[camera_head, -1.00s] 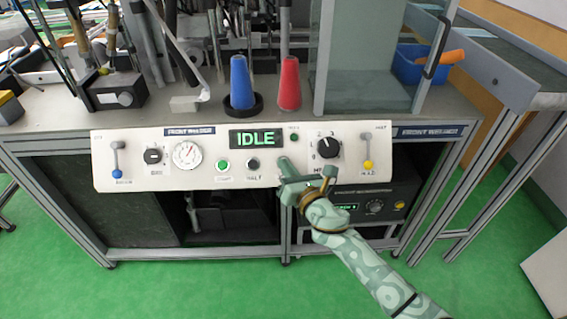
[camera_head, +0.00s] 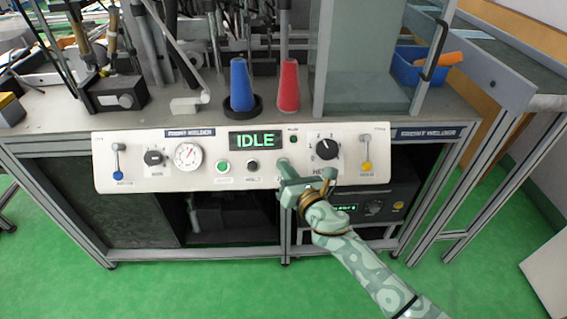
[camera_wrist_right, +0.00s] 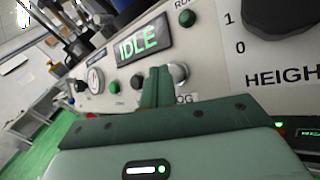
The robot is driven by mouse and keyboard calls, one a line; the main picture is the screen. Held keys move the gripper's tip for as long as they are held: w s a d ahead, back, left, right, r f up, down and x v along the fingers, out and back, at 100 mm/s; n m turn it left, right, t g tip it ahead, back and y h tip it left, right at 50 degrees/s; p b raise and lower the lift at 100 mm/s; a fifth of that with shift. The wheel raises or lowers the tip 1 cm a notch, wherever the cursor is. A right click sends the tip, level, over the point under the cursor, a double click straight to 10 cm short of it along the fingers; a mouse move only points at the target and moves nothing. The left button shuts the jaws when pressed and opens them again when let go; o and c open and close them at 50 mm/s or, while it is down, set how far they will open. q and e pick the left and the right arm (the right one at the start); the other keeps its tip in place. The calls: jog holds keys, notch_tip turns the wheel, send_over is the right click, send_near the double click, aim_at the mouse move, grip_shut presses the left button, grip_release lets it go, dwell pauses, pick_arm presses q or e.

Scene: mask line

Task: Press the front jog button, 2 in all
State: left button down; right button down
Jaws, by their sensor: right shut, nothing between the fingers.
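The white front welder panel (camera_head: 212,181) faces me, with a display (camera_head: 255,140) reading IDLE in green. My right gripper (camera_head: 284,167) is shut and empty, its fingertips in front of the panel, right of the black halt button (camera_head: 252,165). In the right wrist view, the shut fingers (camera_wrist_right: 156,82) stand before a pale round button (camera_wrist_right: 179,72) above lettering ending in "OG", which looks like the jog button. The fingers partly cover it and its label. In the head view the gripper hides it. I cannot tell whether the tips touch it. My left gripper is not in view.
A green button (camera_head: 223,167) and a round gauge (camera_head: 188,156) lie left of the halt button. A black height knob (camera_head: 327,149) and a yellow-tipped lever (camera_head: 367,163) are to the right. A blue cone (camera_head: 241,83) and red cone (camera_head: 288,86) stand above the panel.

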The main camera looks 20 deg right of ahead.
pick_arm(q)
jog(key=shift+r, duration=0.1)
pick_arm(e)
jog(key=shift+s+r, duration=0.1)
